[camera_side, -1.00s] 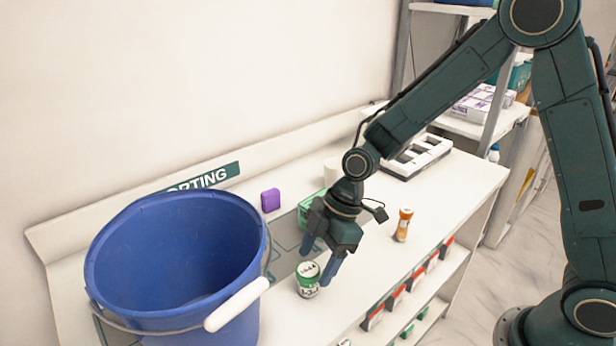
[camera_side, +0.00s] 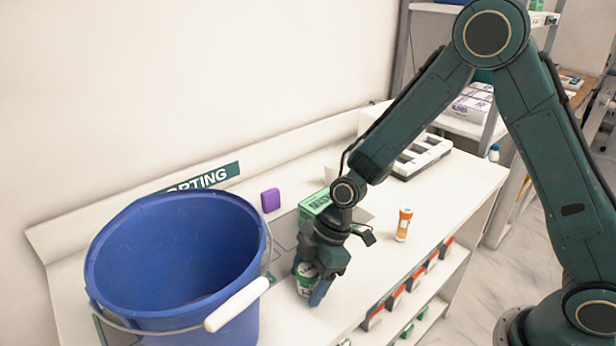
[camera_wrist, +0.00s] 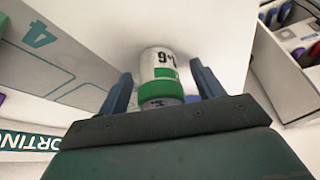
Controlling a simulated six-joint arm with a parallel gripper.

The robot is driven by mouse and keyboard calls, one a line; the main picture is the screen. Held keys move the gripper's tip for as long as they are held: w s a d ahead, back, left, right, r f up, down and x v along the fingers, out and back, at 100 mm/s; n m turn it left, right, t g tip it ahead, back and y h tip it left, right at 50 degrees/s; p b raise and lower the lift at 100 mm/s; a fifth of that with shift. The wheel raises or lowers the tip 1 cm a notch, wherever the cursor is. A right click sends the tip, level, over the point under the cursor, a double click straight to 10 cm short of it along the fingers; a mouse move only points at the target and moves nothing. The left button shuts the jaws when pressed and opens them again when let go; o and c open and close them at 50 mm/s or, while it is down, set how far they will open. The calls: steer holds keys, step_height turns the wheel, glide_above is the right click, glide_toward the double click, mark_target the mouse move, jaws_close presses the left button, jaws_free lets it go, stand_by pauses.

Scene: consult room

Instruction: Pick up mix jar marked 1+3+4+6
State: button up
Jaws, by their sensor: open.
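A small white jar with a green band (camera_side: 307,283) stands on the white table, to the right of the blue bucket. My gripper (camera_side: 307,284) is lowered over the jar from above. Its two blue fingers stand open on either side of the jar, with a gap visible on each side in the wrist view (camera_wrist: 160,88). The gripper hides part of the jar in the side view.
A large blue bucket (camera_side: 170,260) with a white handle stands close on the left. A green box (camera_side: 315,202) is behind my gripper, a purple block (camera_side: 270,200) at the back. An orange bottle (camera_side: 403,225) stands to the right, with free table around it.

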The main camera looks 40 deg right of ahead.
mark_target(308, 270)
steer(key=shift+c, duration=0.2)
steer(key=c, duration=1)
steer(key=shift+r, duration=0.25)
step_height(308, 270, up, 20)
steer(key=shift+f, duration=0.2)
stand_by(0.5)
